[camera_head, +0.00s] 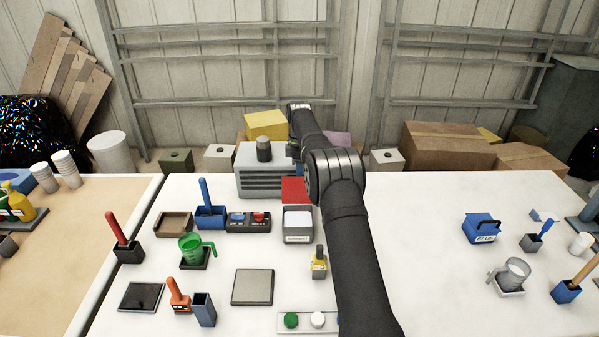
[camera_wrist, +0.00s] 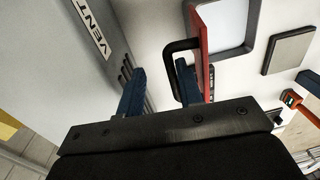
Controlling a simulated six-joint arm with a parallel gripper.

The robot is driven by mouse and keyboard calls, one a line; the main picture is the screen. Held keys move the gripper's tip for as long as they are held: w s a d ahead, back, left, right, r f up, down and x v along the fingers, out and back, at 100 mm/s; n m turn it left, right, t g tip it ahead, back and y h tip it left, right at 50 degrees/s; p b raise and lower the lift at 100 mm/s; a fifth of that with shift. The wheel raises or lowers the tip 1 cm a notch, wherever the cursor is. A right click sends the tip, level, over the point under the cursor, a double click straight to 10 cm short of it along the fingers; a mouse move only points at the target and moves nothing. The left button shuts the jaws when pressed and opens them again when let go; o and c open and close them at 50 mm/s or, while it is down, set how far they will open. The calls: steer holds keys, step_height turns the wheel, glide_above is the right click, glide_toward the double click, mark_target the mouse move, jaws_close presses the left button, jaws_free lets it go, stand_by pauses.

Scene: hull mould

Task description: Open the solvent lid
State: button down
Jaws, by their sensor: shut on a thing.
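The red solvent lid (camera_head: 293,190) stands raised, roughly upright, at the back edge of a grey-rimmed tub (camera_head: 298,210) with a pale inside. In the wrist view the lid (camera_wrist: 205,50) shows nearly edge-on, with a black loop handle (camera_wrist: 170,68) on its face. My gripper (camera_wrist: 160,85) has its blue fingers at this handle and is shut on it, though the exact contact is hard to see. The tub's opening (camera_wrist: 222,22) is uncovered and beside the lid in the wrist view.
A grey vented box (camera_head: 262,178) stands close behind the lid; its side (camera_wrist: 60,70) carries a VENT label in the wrist view.

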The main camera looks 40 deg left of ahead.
steer(key=c, duration=2)
jaws_free()
steer(key=shift+w+a+f, duration=0.4)
steer(key=shift+w+f, duration=0.25)
steer(key=shift+o, duration=0.2)
steer(key=shift+r, duration=0.1)
steer(key=o, duration=0.7)
steer(key=shift+w+a, duration=0.1)
steer(key=shift+w, duration=0.05)
steer(key=shift+c, duration=0.2)
steer(key=shift+r, duration=0.1)
steer(key=shift+c, duration=0.3)
